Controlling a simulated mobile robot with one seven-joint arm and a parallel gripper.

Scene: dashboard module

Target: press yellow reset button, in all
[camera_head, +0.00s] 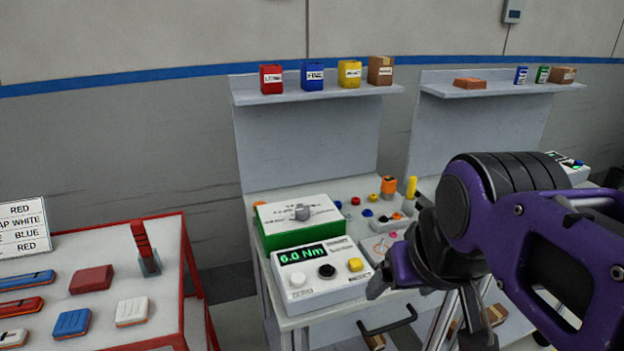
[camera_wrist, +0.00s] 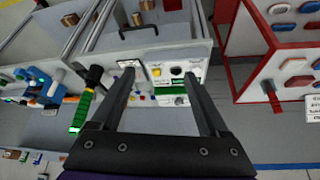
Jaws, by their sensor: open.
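The yellow button (camera_head: 355,265) sits at the right end of a white box's sloped front panel (camera_head: 312,287), right of a black knob (camera_head: 327,271) and a white button (camera_head: 297,280). The panel's green display reads "6.0 Nm". In the wrist view the yellow button (camera_wrist: 157,72) shows between my fingers, beyond their tips. My gripper (camera_wrist: 158,78) is open with nothing between its fingers. In the head view it hangs right of the white box, apart from the button, one finger near the box's right edge.
A green-and-white box (camera_head: 300,222) stands behind the white box. Several small knobs and an orange-topped part (camera_head: 389,186) stand on the grey bench. A red-framed table (camera_head: 110,265) with coloured blocks is at left. A shelf (camera_head: 315,95) hangs above.

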